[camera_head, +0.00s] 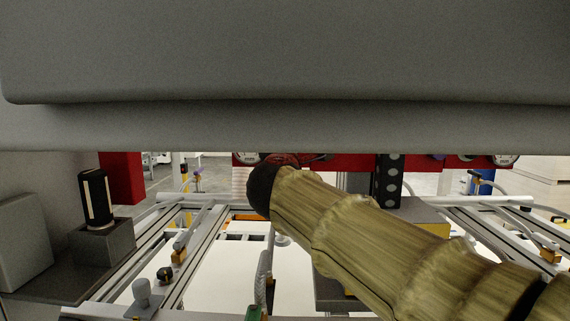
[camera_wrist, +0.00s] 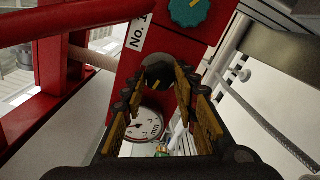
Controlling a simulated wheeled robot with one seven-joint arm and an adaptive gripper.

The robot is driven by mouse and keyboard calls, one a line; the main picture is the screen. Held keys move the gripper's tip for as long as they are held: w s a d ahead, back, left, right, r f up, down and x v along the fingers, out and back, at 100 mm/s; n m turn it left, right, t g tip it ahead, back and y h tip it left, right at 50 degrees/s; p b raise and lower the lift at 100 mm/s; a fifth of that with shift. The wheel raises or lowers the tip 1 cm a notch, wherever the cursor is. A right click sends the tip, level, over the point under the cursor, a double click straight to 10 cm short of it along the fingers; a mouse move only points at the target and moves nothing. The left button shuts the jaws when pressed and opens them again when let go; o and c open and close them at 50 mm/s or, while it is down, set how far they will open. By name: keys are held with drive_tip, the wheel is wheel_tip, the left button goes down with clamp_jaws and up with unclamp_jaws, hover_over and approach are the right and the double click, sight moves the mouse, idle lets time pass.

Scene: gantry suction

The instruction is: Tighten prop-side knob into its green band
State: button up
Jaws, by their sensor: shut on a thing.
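In the wrist view my gripper (camera_wrist: 159,86) has its gold-padded fingers shut on a dark round knob (camera_wrist: 156,74) with a yellow pointer mark, on a red panel (camera_wrist: 182,48). A white dial gauge (camera_wrist: 147,124) shows between the fingers, partly covered by the left one. Its needle is visible, but I cannot make out a green band. A teal knob (camera_wrist: 188,10) with a yellow mark sits farther along the panel, apart from my gripper. In the head view the red panel (camera_head: 355,160) shows only as a strip; my arm hides the gripped knob.
A red frame (camera_wrist: 48,60) stands left of the panel in the wrist view, and a metal bar with a braided hose (camera_wrist: 265,125) runs at right. In the head view, a large grey beam (camera_head: 285,60) crosses above, with rails (camera_head: 195,245) below and a black cylinder (camera_head: 96,199) at left.

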drive_tip(key=shift+m+b, duration=0.4)
drive_tip(key=shift+m, duration=0.1)
drive_tip(key=o, duration=1.2)
drive_tip(key=shift+c, duration=0.2)
drive_tip(key=s, duration=1.2)
drive_tip(key=shift+a, duration=0.2)
